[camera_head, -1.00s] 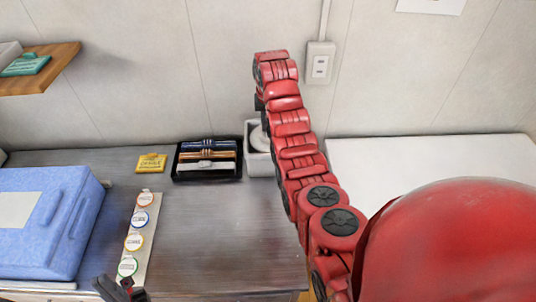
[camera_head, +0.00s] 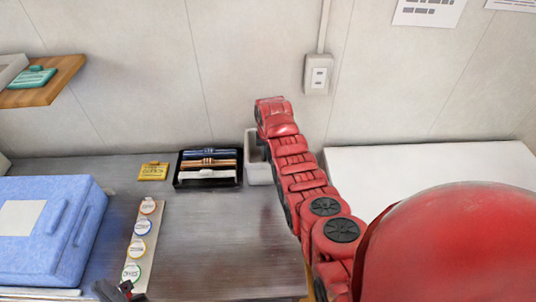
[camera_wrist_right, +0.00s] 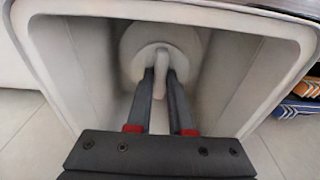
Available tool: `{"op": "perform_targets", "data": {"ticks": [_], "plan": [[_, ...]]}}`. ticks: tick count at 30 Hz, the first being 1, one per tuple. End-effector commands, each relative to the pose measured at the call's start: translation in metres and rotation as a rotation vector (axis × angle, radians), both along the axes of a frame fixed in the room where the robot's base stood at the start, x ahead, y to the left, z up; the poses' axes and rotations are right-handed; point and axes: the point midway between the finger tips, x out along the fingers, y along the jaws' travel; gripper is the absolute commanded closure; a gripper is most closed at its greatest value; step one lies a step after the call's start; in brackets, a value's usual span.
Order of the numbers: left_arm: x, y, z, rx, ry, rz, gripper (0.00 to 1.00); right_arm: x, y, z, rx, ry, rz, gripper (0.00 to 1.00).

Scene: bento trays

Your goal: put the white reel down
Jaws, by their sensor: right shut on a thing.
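The white reel (camera_wrist_right: 138,42) is inside a light grey open bin (camera_wrist_right: 75,25) in the right wrist view. My right gripper (camera_wrist_right: 161,80) reaches into the bin with its two fingers on either side of the reel's central knob, shut on it. Whether the reel touches the bin's floor is hard to tell. In the head view the bin (camera_head: 258,172) stands against the back wall, partly covered by my red right arm; the reel and right gripper are hidden there. My left gripper (camera_head: 120,292) shows only in part at the bottom edge; its jaws are unclear.
A black tray (camera_head: 178,184) with rolled items stands just left of the bin. A yellow packet (camera_head: 153,171) lies further left. A strip with several round labels (camera_head: 148,238) and a blue case (camera_head: 45,235) are at the left. The middle of the metal counter (camera_head: 215,245) is clear.

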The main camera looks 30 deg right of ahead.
Motion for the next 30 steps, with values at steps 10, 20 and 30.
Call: {"op": "perform_targets", "data": {"ticks": [10, 20, 30], "plan": [[0.0, 0.0, -0.003, 0.0, 0.0, 0.0, 1.0, 0.0, 0.0, -0.003, 0.0, 0.0, 0.0, 0.52], [0.0, 0.0, 0.0, 0.0, 0.0, 0.0, 1.0, 0.0, 0.0, 0.0, 0.0, 0.0, 0.0, 0.51], [0.0, 0.0, -0.013, 0.0, 0.0, 0.0, 1.0, -0.002, 0.002, 0.029, -0.001, -0.005, 0.0, 0.51]]}}
